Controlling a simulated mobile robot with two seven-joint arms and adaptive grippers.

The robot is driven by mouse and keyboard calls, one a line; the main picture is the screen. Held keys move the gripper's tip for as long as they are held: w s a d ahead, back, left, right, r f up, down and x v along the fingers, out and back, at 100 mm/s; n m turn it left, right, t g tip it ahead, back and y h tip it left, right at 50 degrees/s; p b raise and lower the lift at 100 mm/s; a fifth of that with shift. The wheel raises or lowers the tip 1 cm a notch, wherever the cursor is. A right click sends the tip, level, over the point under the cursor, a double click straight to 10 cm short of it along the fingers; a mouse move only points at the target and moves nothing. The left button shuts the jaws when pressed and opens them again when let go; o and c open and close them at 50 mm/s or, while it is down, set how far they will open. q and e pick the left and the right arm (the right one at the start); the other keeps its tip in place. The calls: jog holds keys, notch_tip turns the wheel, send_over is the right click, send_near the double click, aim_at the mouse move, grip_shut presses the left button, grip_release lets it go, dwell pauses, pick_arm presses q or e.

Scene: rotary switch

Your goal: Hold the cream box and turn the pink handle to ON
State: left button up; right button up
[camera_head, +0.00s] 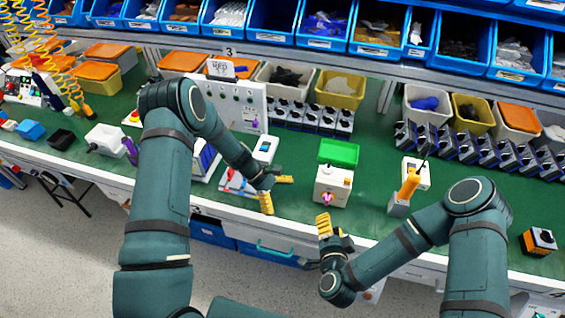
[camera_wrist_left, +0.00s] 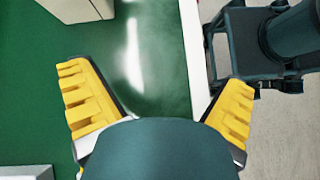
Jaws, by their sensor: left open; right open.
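The cream box (camera_head: 332,186) stands upright on the green bench top near its front edge. Its pink handle (camera_head: 327,199) is on the side facing me; its exact angle is too small to read. My left gripper (camera_head: 275,191) is open and empty, to the left of the box and apart from it. In the left wrist view the open left gripper (camera_wrist_left: 155,82) has only green bench between its yellow fingers, and a corner of the cream box (camera_wrist_left: 82,8) shows at the top left. My right gripper (camera_head: 331,229) is open and empty, below the box at the bench's front edge, not touching it.
A green bin (camera_head: 339,153) stands just behind the box. A yellow-handled tool (camera_head: 408,185) in a grey holder is to the right. A white device (camera_head: 265,149) and small parts lie near my left gripper. Several dark switch blocks (camera_head: 480,148) line the back right.

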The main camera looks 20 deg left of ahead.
aim_at(320, 181)
pick_arm(q)
jog(key=w+a+r+n+t+h, duration=0.1)
jog(key=w+a+r+n+h, duration=0.2)
jog(key=w+r, duration=0.45)
jog(key=shift+h, duration=0.7)
jog(key=x, duration=1)
jog(key=w+x, duration=0.1)
jog(key=x, duration=0.4)
jog(key=shift+d+r, duration=0.1)
jog(key=c, duration=1.2)
pick_arm(e)
jog(key=shift+c, duration=0.3)
